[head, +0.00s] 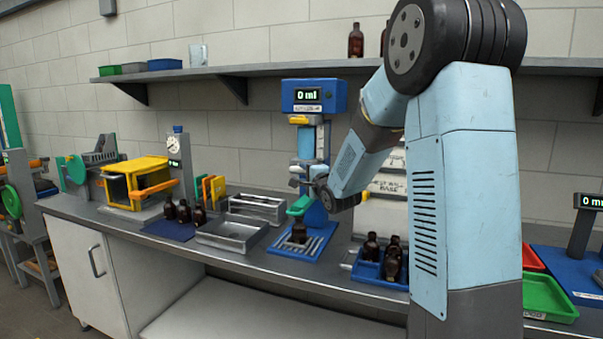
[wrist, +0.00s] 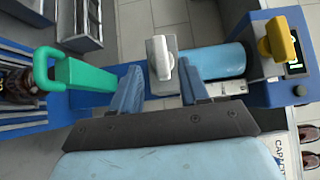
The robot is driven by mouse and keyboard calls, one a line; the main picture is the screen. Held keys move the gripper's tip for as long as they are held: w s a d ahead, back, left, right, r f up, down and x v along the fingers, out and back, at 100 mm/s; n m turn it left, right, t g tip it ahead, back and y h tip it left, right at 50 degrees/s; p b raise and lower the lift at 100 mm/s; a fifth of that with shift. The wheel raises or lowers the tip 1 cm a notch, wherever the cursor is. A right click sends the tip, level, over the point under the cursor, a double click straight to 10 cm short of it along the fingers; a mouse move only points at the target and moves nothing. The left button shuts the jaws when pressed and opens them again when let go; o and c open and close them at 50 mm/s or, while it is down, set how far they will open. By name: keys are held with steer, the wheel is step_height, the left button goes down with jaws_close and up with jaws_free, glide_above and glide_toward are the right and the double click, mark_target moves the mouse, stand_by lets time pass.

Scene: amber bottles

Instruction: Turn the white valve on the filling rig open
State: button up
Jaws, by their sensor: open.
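The filling rig (head: 314,91) is blue, stands against the wall and its display reads 0 ml. Its white valve (wrist: 161,57) has a white handle and shows at the upper middle of the wrist view, in line with the gap between my fingers. My gripper (wrist: 159,78) is open, with one blue finger to each side of the valve; I cannot tell whether either touches it. In the head view my gripper (head: 320,182) is at the rig's front, above the green spout (head: 300,205). An amber bottle (head: 299,232) stands beneath the spout on the grated base.
A yellow handle (head: 298,120) sits on the rig's head. A metal tray (head: 232,236) stands left of the rig, and a blue crate of amber bottles (head: 367,270) stands right of it. A shelf (head: 260,70) runs along the wall above.

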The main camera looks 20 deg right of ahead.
mark_target(300, 171)
steer(key=shift+w+a, duration=0.15)
steer(key=shift+w, duration=0.9)
steer(key=shift+w+a, duration=0.15)
steer(key=shift+w, duration=0.85)
steer(key=shift+d+f, duration=0.1)
steer(key=c, duration=0.8)
steer(key=shift+o, duration=0.2)
